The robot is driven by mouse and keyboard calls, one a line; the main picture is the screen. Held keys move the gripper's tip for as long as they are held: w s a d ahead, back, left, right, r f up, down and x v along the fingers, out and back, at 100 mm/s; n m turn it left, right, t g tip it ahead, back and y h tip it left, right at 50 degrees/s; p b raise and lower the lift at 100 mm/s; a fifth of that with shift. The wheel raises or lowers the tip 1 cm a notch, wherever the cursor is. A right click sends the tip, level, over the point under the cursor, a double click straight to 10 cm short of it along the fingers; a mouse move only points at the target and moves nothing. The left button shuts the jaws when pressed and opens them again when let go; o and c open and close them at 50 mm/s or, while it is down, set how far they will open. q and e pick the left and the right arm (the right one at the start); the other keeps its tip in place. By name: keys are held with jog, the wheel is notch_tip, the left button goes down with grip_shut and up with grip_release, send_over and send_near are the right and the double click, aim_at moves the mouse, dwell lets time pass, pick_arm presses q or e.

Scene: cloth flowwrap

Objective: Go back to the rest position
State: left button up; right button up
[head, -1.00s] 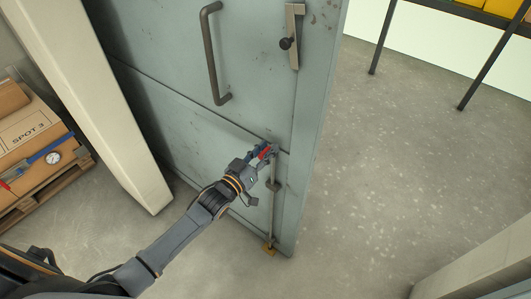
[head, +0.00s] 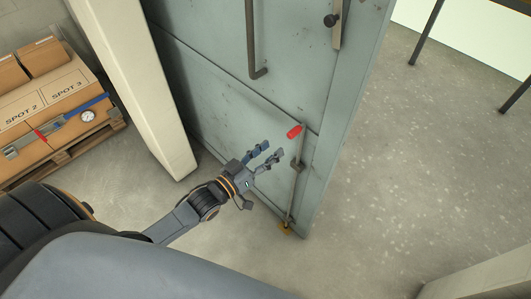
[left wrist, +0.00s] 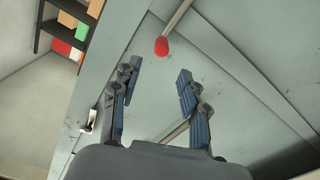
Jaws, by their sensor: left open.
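My left gripper (head: 267,154) is open and empty in the head view, in front of the lower part of a grey-blue metal door (head: 225,105). A bolt rod with a red handle (head: 294,132) is on the door, just beyond the fingertips and apart from them. In the left wrist view the open fingers of my left gripper (left wrist: 160,85) show with nothing between them. The red handle (left wrist: 161,46) is ahead of them there. My right gripper is not in view.
A pull handle (head: 253,40) sticks out from the door. A pale post (head: 135,85) stands left of it. A pallet with boxes (head: 55,90) is at the left.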

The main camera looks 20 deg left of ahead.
pick_arm(q)
jog(key=shift+s+a, duration=0.15)
jog(key=shift+s, duration=0.35)
jog(key=s+a+f+g+y, duration=0.2)
jog(key=s+f, duration=0.2)
jog(key=f, duration=0.6)
jog(key=s+a+f+g+y, duration=0.1)
jog(key=s+a+f+g, duration=0.2)
jog(key=f, duration=0.7)
jog(key=s+f+g+y, duration=0.2)
jog(key=s+f, duration=0.3)
jog(key=f, duration=0.6)
jog(key=s+f+g, duration=0.3)
jog(key=s+f, duration=0.2)
jog(key=s, duration=0.4)
jog(key=s+d+f+m+g, duration=0.1)
jog(key=s+f+g, duration=0.2)
jog(key=s, duration=0.6)
jog(key=s+d+f+m+g+y, duration=0.1)
jog(key=s+f+g, duration=0.2)
jog(key=s+f, duration=0.4)
jog(key=s, duration=0.3)
jog(key=shift+d+f, duration=0.2)
jog(key=shift+f, duration=0.1)
